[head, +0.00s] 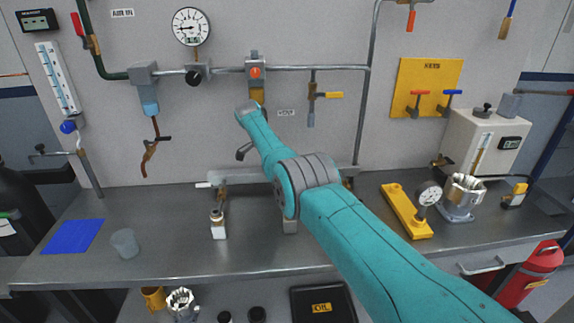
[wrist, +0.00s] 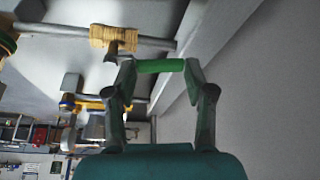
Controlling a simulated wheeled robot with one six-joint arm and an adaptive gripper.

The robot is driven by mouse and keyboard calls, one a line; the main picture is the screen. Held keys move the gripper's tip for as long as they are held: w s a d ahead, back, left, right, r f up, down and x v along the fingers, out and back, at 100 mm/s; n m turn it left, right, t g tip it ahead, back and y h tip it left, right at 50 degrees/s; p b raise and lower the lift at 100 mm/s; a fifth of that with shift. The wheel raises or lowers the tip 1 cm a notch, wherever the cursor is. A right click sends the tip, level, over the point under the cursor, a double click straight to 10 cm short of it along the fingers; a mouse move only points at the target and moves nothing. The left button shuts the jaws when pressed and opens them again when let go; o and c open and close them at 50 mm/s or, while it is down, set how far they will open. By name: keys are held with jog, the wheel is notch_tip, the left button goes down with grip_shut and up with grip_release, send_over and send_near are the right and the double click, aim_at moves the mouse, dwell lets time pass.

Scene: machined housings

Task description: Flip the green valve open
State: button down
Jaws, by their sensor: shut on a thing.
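In the wrist view my gripper (wrist: 159,73) has one finger at each end of the green valve handle (wrist: 160,66) and is shut on it. The handle lies level across the picture between the fingertips. Its left end meets a short stem beside a ribbed brass-coloured valve body (wrist: 113,38), which sits on a grey pipe (wrist: 62,27). In the head view my teal arm covers the middle of the bench. The green handle cannot be made out there, and the gripper is largely hidden.
A yellow board (head: 424,75) with red and blue handled valves hangs right of my arm. A yellow-handled valve (head: 333,95) and a pressure gauge (head: 191,26) are on the wall. A yellow stand (head: 405,210) and a clear cup (head: 125,243) stand on the bench (head: 170,210).

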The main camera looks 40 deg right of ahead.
dwell(0.4)
jog(key=shift+c, duration=2)
grip_release()
jog(key=shift+d, duration=0.1)
jog(key=v, duration=1.2)
jog(key=shift+c, duration=0.2)
